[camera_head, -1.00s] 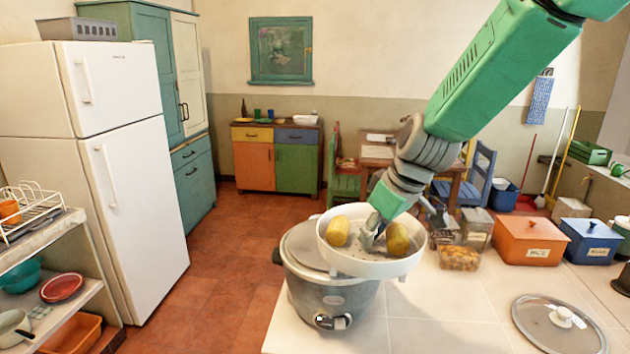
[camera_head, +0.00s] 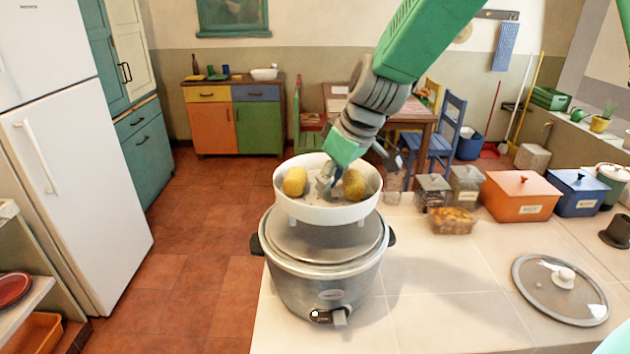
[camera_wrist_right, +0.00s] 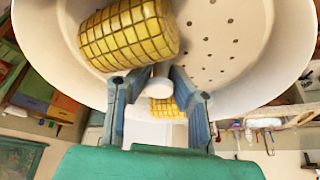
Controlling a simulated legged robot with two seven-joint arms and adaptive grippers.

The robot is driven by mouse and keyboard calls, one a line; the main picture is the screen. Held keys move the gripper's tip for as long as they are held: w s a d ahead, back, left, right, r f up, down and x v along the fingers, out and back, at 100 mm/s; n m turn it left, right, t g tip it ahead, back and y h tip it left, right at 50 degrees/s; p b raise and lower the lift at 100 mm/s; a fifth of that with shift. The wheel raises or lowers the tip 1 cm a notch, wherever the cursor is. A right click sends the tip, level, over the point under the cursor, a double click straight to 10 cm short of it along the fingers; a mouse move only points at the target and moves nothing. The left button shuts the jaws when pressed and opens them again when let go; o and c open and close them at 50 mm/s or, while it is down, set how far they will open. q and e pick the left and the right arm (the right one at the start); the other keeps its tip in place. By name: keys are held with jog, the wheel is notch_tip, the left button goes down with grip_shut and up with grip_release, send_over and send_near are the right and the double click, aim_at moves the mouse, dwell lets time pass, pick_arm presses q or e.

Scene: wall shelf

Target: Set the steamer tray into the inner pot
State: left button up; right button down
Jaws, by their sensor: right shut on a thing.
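The white steamer tray (camera_head: 328,210) is held in the air above the grey rice cooker (camera_head: 325,285), a gap showing between them. Two yellow-brown pieces of food, one on the left (camera_head: 295,181) and one on the right (camera_head: 354,184), lie in the tray. My right gripper (camera_head: 325,188) reaches down into the tray and is shut on its small white centre knob (camera_wrist_right: 160,88), which the right wrist view shows between the fingers. The inner pot's opening (camera_head: 325,242) is partly hidden below the tray. My left gripper is not in view.
The glass lid (camera_head: 555,290) lies on the counter (camera_head: 440,300) at the right. An orange box (camera_head: 520,197), a blue box (camera_head: 577,194) and several clear containers (camera_head: 452,219) stand behind. The counter between cooker and lid is clear.

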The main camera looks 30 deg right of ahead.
aim_at(334, 191)
jog(key=shift+w+d+f+b, duration=0.1)
jog(key=shift+d+f+b, duration=0.6)
jog(key=shift+f, duration=0.35)
jog(key=shift+f+b, duration=0.3)
jog(key=shift+f, duration=0.05)
jog(key=a+f+b, duration=0.1)
jog(key=a, duration=0.1)
jog(key=a+f+b, duration=0.1)
jog(key=a+b, duration=0.1)
jog(key=shift+f, duration=0.15)
jog(key=f+b, duration=0.1)
jog(key=f, duration=0.1)
jog(key=f+b, duration=0.2)
jog(key=d+f+b, duration=0.1)
jog(key=f, duration=0.1)
jog(key=shift+b, duration=0.3)
jog(key=shift+a+f, duration=0.1)
jog(key=shift+f, duration=0.15)
jog(key=shift+d+f, duration=0.3)
jog(key=shift+d, duration=0.1)
jog(key=shift+d+f, duration=0.1)
jog(key=shift+d, duration=0.55)
jog(key=shift+a, duration=0.7)
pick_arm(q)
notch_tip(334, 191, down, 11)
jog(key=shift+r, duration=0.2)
